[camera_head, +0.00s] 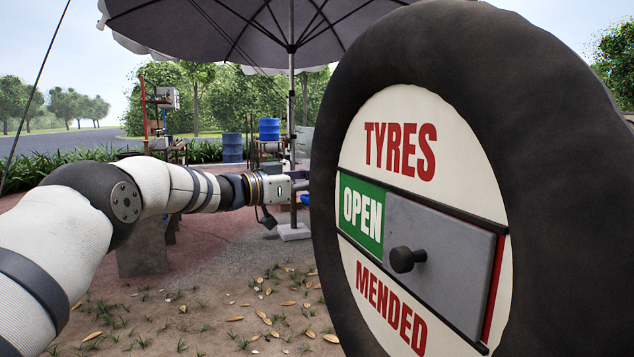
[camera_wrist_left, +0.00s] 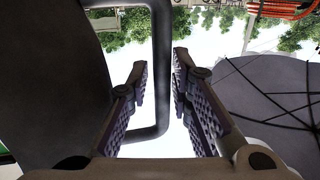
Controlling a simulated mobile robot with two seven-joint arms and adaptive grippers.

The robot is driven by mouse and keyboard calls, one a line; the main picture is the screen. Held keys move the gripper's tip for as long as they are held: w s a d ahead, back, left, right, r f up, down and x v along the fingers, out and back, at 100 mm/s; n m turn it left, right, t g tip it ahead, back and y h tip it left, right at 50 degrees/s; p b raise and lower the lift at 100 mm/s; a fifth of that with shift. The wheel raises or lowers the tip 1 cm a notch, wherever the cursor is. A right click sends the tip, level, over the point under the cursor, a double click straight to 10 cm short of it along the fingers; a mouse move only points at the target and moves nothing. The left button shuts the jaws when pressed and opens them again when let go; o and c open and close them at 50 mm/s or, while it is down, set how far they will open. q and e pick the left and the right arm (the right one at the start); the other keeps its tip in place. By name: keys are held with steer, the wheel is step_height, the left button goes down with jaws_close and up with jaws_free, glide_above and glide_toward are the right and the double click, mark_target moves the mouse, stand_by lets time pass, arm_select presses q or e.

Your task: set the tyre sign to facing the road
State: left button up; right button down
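The tyre sign (camera_head: 556,180) is a large black tyre with a white disc reading TYRES MENDED, filling the right of the head view. Its lettered face is turned towards me, angled left. The tyre also shows as a dark mass at the left of the left wrist view (camera_wrist_left: 45,75). A bent dark bar handle (camera_wrist_left: 160,50) stands out from it. My left gripper (camera_wrist_left: 161,75) is open, with the bar showing in the gap between its fingers; I cannot tell whether they touch it. In the head view the tyre hides its fingertips. My right gripper is not in view.
A grey sliding panel (camera_head: 445,270) with a black knob (camera_head: 407,259) sits beside the green OPEN label (camera_head: 361,212). A parasol (camera_head: 250,30) stands behind on a pole with a pale base (camera_head: 293,232). Blue drums (camera_head: 232,148) stand farther back. The road (camera_head: 60,140) runs at far left.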

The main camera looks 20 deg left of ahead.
arm_select(q)
steer(key=v, duration=1.2)
steer(key=shift+f, duration=0.1)
